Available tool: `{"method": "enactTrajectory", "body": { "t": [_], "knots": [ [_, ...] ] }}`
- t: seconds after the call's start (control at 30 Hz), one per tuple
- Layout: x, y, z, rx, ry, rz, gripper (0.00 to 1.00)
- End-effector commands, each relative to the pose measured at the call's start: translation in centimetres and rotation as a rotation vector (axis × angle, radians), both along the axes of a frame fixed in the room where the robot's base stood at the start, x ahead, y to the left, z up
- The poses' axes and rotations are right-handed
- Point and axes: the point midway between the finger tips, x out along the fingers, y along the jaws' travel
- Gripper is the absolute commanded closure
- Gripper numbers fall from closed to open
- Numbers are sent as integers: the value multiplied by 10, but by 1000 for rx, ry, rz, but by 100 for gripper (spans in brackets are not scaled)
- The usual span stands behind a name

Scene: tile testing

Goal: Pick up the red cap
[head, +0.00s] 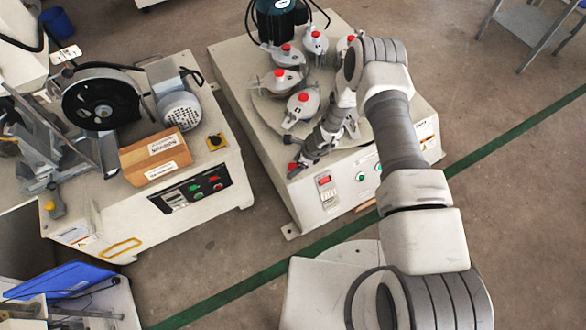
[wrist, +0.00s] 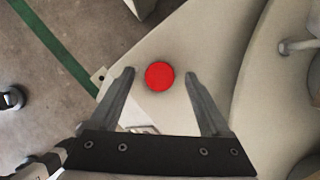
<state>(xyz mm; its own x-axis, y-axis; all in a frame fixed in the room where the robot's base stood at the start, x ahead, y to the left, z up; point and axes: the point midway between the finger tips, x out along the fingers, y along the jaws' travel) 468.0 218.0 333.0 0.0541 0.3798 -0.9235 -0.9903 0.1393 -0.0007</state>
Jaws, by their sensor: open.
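A round red cap (wrist: 159,75) lies on the pale top of a machine near its corner. In the wrist view it sits between the two fingertips of my gripper (wrist: 160,76), with a gap on each side. My gripper is open and holds nothing. In the head view my gripper (head: 299,158) reaches down to the front left corner of the machine (head: 300,205). A small red spot there, the cap (head: 292,167), shows beside the fingers and is partly hidden.
Several grey lidded pots (head: 301,104) with red knobs stand on the round plate behind my gripper. A dark green motor (head: 276,20) is at the back. A gap of floor separates the machines.

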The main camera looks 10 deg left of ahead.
Motion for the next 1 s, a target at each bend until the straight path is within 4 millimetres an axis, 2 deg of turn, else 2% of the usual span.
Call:
{"method": "enactTrajectory", "body": {
  "t": [0.1, 0.5, 0.57, 0.83, 1.0],
  "knots": [
    [0, 0, 1, 0, 0, 0, 19],
    [0, -1, 1, -1, 0, 0, 91],
    [0, -1, 1, -1, 0, 0, 100],
    [0, -1, 2, -1, 0, 0, 100],
    [0, -1, 12, -1, 0, 1, 100]
  ]
}}
